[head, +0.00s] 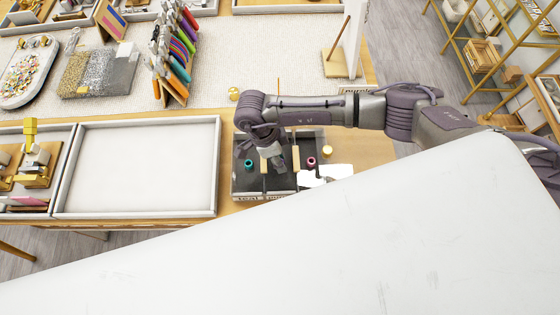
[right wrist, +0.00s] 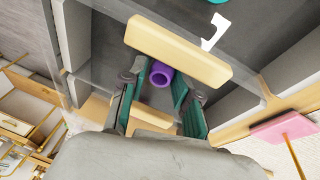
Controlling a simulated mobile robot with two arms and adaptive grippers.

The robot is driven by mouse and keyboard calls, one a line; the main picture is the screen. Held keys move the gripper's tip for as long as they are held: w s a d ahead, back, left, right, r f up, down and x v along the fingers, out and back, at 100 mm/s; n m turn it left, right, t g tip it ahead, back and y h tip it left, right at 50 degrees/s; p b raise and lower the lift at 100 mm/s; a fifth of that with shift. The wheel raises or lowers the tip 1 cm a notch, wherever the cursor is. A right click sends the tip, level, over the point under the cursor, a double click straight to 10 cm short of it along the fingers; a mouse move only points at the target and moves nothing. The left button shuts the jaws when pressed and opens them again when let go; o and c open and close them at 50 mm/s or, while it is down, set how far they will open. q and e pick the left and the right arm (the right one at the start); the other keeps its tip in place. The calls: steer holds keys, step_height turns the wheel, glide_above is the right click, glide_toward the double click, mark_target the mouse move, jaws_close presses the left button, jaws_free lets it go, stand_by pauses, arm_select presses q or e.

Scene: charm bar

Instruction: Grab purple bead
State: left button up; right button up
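The purple bead (right wrist: 162,75) shows in the right wrist view as a short hollow tube between the teal fingers of my right gripper (right wrist: 160,88). The fingers stand apart, with a gap on the bead's left; whether the right finger touches it I cannot tell. In the head view my right gripper (head: 282,160) reaches down over a dark tray (head: 240,184), and I cannot pick out the purple bead there with certainty. My left gripper is out of view.
Pale wooden bars stand in the dark tray close to the gripper; one (right wrist: 180,50) lies just beyond the fingers in the wrist view. An empty white tray (head: 140,165) is at left. A rack of coloured pens (head: 175,55) stands behind. A large white surface fills the front.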

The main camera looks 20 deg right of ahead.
steer(key=shift+c, duration=1.2)
steer(key=shift+r, duration=0.1)
